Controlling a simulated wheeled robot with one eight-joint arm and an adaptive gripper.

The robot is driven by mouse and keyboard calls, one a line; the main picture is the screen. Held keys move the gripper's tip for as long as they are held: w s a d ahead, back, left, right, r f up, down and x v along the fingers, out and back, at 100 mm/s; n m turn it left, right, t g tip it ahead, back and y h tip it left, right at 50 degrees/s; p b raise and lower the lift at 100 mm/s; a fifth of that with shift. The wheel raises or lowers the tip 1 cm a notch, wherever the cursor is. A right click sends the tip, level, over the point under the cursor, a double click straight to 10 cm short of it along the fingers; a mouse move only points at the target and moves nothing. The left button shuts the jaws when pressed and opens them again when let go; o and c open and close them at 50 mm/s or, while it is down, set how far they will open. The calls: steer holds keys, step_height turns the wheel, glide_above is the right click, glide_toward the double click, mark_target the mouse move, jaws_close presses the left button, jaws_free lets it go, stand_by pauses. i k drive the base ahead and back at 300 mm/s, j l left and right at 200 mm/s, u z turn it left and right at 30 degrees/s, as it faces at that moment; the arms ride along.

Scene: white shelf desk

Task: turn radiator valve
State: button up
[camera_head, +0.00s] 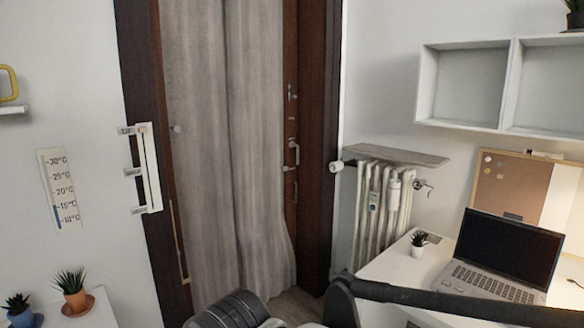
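A white ribbed radiator (367,215) stands against the back wall, right of the curtained doorway. A white round knob (336,166) sticks out at its upper left, beside the dark door frame; it looks like a valve head. A metal fitting (423,186) with a small handle sits at its upper right. I cannot tell for sure which of the two is the valve. A small white device (374,200) is fixed on the radiator's front. Dark parts of my own arm cross the bottom of the view, well in front of the radiator. My gripper does not show.
A grey shelf board (396,155) lies over the radiator. A white desk (385,268) with a laptop (505,250) and a small potted plant (418,243) covers the radiator's lower right. White wall cubbies (470,85) hang above. A grey curtain (230,150) hangs in the doorway.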

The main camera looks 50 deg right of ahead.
mark_target(337, 166)
steer(key=i+z, duration=0.1)
steer(key=z, duration=1.35)
steer(key=i+j+z, duration=0.15)
steer(key=i+z, duration=0.25)
steer(key=i+j+z, duration=0.15)
steer(key=z, duration=0.3)
steer(key=i+j+z, duration=0.2)
steer(key=j+z, duration=0.2)
steer(key=i+j+z, duration=0.15)
steer(key=j+z, duration=0.25)
